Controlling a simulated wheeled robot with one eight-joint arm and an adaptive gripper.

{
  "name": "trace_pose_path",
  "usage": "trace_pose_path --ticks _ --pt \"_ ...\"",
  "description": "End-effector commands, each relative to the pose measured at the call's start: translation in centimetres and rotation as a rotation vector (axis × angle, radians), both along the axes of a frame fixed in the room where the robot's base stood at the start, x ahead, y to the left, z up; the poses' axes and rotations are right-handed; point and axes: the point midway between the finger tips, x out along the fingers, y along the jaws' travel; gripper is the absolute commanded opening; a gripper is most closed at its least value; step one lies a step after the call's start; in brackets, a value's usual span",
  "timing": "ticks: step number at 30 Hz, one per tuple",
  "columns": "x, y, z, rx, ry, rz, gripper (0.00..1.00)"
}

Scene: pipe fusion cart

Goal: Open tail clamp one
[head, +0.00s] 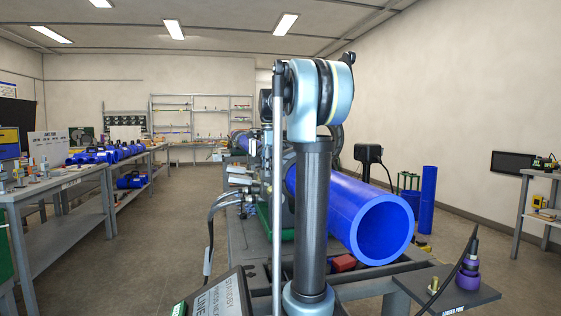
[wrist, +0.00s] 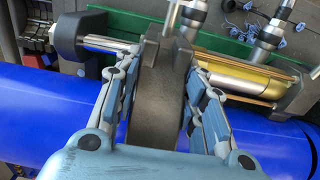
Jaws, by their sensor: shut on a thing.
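In the wrist view my gripper (wrist: 166,68) has its two pale blue fingers pressed on either side of a dark grey clamp arm (wrist: 158,105). I take this arm to be part of tail clamp one. It lies across the blue pipe (wrist: 40,110), and its near end is hidden by the gripper's body. A black knob (wrist: 68,36) on a silver rod stands left of the clamp's far end. In the head view the big blue pipe (head: 340,210) runs along the cart, and my arm hides the gripper and most of the clamps.
A gold and silver cylinder (wrist: 240,78) and hose fittings sit right of the clamp. The cart's side shelf (head: 450,285) holds a purple-based plug (head: 467,270). A bench (head: 80,185) with blue fittings stands left, and the floor between is clear.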

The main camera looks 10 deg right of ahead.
Motion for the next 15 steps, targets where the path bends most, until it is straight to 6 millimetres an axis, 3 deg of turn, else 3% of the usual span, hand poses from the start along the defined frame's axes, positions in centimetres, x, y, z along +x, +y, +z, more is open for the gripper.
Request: trace_pose_path --ticks 15 --pt "0.2 -0.8 3.4 -0.002 -0.005 0.000 0.18"
